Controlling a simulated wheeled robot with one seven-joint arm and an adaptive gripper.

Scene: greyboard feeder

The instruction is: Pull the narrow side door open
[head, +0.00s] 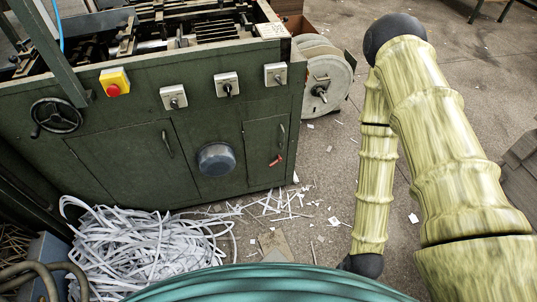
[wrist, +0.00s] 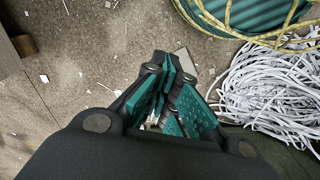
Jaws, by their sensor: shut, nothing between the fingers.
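The narrow side door (head: 261,158) is a dark green panel at the right end of the machine's front. It looks closed, flush with the front. It has a small upright handle (head: 283,135) near its right edge and a red piece (head: 275,161) below that. My gripper (wrist: 177,70), with black links and teal pads, shows in the wrist view, shut and empty, above the floor. No door or handle shows between its fingers. In the head view my gripper is hidden; my arm comes down on the right, apart from the door.
The green machine (head: 105,125) has a wider door (head: 125,165), a handwheel (head: 56,117), a red button (head: 114,85) and several switches. Shredded white strips (head: 145,250) heap at its lower left. Grey reels (head: 325,75) stand beyond its right end. Littered floor lies right of the machine.

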